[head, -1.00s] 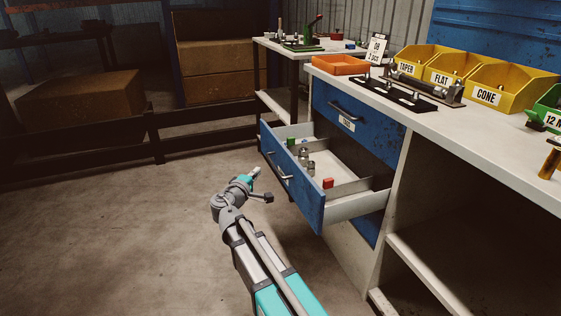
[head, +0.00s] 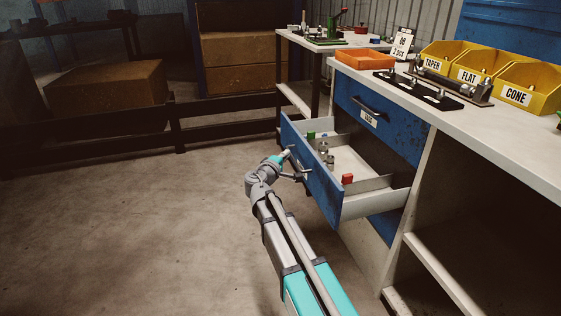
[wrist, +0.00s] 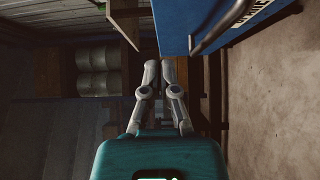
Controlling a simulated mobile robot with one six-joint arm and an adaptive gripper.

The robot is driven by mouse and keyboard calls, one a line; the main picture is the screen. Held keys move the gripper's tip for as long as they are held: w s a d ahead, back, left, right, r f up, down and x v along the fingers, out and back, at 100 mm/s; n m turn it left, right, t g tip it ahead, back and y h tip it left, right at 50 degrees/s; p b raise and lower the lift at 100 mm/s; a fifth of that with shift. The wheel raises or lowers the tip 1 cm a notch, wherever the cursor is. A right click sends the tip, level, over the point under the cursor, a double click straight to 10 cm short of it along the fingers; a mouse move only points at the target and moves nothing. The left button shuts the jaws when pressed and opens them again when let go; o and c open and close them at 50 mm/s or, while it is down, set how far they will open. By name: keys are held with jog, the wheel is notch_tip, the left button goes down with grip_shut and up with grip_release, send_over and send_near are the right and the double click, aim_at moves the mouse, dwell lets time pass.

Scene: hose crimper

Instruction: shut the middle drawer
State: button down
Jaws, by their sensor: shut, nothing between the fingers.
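The middle drawer (head: 322,192) is blue and stands pulled out of the bench in the head view. Inside lie a red block (head: 347,178), small metal cylinders (head: 323,147) and a green piece (head: 311,135). My gripper (head: 287,153) is in front of the drawer's outer face, toward its far end, close to the bar handle. Whether it touches the face is unclear. In the wrist view my gripper (wrist: 160,68) has its fingers together and empty; a blue drawer front (wrist: 195,22) with a bar handle (wrist: 222,27) is just beyond and right of them.
The labelled top drawer (head: 390,130) above is shut. The bench top (head: 480,130) holds yellow bins (head: 483,75), an orange tray (head: 364,59) and a black fixture (head: 420,90). A second table (head: 320,42) stands behind. The floor (head: 150,230) to the left is clear.

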aim_at(304, 145)
jog(key=w+d, duration=0.3)
jog(key=shift+d, duration=0.3)
jog(key=shift+w+d, duration=0.2)
jog(key=shift+d, duration=0.75)
